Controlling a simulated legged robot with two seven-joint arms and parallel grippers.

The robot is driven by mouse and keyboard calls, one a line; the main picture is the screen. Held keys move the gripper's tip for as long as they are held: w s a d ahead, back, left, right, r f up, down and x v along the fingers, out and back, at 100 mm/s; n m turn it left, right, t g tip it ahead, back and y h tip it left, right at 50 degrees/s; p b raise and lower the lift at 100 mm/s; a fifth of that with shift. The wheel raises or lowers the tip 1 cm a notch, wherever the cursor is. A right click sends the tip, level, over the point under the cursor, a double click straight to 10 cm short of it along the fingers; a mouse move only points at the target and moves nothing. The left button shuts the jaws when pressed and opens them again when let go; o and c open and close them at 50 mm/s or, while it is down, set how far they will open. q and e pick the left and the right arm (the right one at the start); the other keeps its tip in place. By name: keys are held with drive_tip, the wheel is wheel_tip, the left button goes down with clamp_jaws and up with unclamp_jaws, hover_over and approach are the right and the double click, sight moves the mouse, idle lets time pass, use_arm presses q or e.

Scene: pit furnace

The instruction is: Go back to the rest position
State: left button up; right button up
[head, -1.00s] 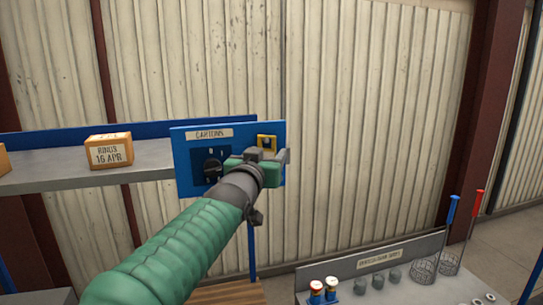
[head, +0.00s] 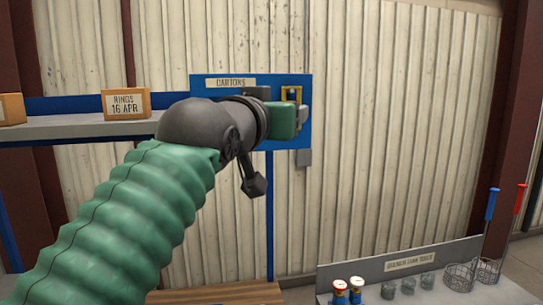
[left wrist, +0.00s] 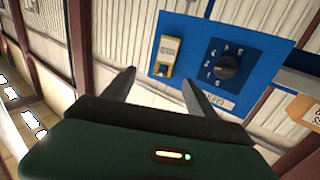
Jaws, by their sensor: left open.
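My left gripper (head: 304,135) is open and empty in the head view, its arm coming in from the lower left. It is in front of the blue panel labelled CARTONS (head: 222,100) and hides part of it. The yellow switch unit (head: 291,94) shows just above the gripper. In the left wrist view the two fingers (left wrist: 158,78) are spread apart, with nothing between them. There the blue panel (left wrist: 197,38) shows a black dial (left wrist: 226,67) and the yellow unit (left wrist: 165,57), apart from the fingers. My right gripper is in neither view.
A grey shelf (head: 80,128) at left holds a box labelled RINGS 16 APR (head: 126,103) and another box (head: 11,109). A wooden surface (head: 215,294) lies below.

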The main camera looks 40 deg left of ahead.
use_arm(q)
drive_tip(key=s+b, duration=0.3)
drive_tip(key=s, duration=0.1)
drive_tip(key=w+d+f+m+g+h, duration=0.15)
drive_tip(key=w+f, duration=0.25)
drive_tip(key=f, duration=0.9)
drive_tip(key=w+d+f+g+h, duration=0.1)
drive_tip(key=w+d+f+g, duration=0.15)
drive_tip(key=f, duration=1.05)
drive_tip(key=w+d+f+m+g+h, duration=0.1)
drive_tip(key=w+d+f+g+h, duration=0.2)
drive_tip(key=f, duration=1)
drive_tip(key=s+d+f+g, duration=0.2)
drive_tip(key=s+f, duration=0.4)
drive_tip(key=f, duration=0.4)
drive_tip(key=s+d+f+m+g, duration=0.1)
drive_tip(key=s+d+f+g, duration=0.1)
drive_tip(key=s+f, duration=0.4)
drive_tip(key=s+d+f+g, duration=0.2)
drive_tip(key=s+f, duration=0.4)
drive_tip(key=f, duration=0.9)
drive_tip(key=shift+s+g+h, duration=0.3)
drive_tip(key=shift+g+h, duration=0.05)
drive_tip(key=shift+g, duration=0.35)
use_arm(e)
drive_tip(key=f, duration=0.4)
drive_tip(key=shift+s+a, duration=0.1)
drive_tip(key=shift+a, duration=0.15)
use_arm(q)
drive_tip(key=shift+w, duration=0.1)
